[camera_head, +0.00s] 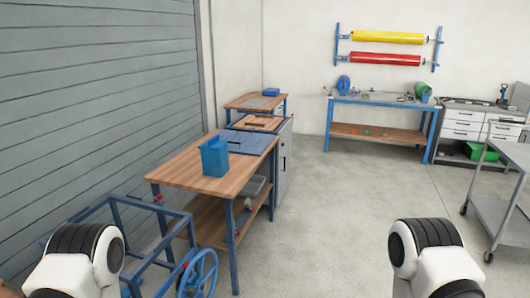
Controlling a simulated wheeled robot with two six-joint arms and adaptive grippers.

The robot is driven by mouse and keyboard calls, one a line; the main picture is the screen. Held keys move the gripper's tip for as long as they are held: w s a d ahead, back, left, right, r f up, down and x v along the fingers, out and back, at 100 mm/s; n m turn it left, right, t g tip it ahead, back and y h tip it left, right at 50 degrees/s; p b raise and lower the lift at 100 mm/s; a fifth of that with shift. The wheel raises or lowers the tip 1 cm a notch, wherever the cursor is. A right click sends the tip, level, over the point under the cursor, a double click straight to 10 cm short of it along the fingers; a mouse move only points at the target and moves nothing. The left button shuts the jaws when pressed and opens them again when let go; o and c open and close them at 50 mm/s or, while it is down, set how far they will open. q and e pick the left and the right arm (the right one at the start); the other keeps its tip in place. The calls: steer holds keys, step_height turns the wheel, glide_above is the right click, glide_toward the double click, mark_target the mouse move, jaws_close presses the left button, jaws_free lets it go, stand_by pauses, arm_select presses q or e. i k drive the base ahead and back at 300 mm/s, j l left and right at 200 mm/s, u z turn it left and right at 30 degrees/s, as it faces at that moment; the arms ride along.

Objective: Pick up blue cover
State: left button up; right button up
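An upright blue, box-like piece (215,158) stands near the front right of the nearest wooden workbench (180,172). It looks like the blue cover, but a smaller flat blue item (271,92) also lies on the far bench by the wall. I cannot tell for certain which one is the cover. Only white and black links of my two arms show, at the bottom left and bottom right. Neither gripper shows. Nothing of mine is near the blue pieces.
A blue frame cart with a wheel (198,275) stands before the bench at lower left. A grey cart (492,180) is at the right. A blue-legged table (382,102) stands at the back under yellow and red rolls. The middle floor (330,210) is clear.

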mark_target(214, 153)
steer(key=i+l+z, duration=0.15)
steer(key=i, duration=0.7)
steer(key=i+l+z, duration=0.2)
steer(key=i, duration=0.7)
